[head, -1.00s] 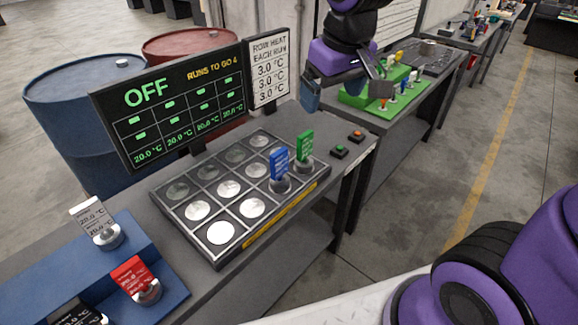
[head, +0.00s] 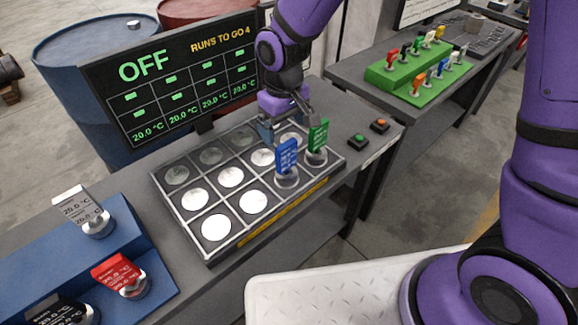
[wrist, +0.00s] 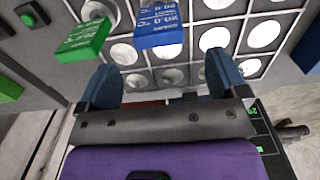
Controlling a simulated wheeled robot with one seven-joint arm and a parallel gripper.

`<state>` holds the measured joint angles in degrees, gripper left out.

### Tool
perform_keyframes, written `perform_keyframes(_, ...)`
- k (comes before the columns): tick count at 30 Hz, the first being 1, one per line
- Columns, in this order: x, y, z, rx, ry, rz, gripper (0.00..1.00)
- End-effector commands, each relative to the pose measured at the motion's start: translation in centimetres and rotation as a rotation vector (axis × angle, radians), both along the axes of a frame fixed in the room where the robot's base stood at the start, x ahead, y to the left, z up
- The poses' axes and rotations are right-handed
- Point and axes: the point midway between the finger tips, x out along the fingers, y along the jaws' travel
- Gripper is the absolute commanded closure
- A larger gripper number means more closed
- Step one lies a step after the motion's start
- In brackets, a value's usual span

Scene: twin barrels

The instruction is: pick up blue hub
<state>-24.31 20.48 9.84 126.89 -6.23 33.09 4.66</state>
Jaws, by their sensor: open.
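The blue hub (head: 286,160) is an upright blue tag on a round metal base. It stands in a front-row cell of the dark grid tray (head: 222,252), next to a green hub (head: 318,138) on its right. My gripper (head: 284,128) is over the tray, just behind and above the blue hub, pointing down. In the wrist view the two blue fingers (wrist: 160,86) are spread apart and empty. The blue hub (wrist: 161,24) shows beyond them, roughly between their lines, and the green hub (wrist: 84,40) is to the left. The fingers appear apart from both hubs.
A display panel (head: 170,85) reading OFF stands behind the tray. A blue stepped stand (head: 60,240) with white, red and black tags is at left. Green and orange buttons (head: 368,133) are right of the tray. A green rack (head: 418,75) sits on another table. Barrels (head: 90,45) stand behind.

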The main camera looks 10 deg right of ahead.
Motion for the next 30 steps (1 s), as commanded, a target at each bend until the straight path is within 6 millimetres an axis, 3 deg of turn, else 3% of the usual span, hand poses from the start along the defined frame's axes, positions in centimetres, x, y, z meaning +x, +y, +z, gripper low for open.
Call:
perform_keyframes(3, -0.1, -0.1, -1.9, -0.002, 0.003, 0.000, 0.08)
perform_keyframes(13, -0.1, -0.1, -4.4, -0.001, 0.002, -0.001, 0.08)
perform_keyframes(21, -0.4, -0.4, -8.0, -0.002, 0.002, 0.000, 0.08)
perform_keyframes(30, -0.3, -0.3, -8.9, -0.001, -0.001, -0.001, 0.08)
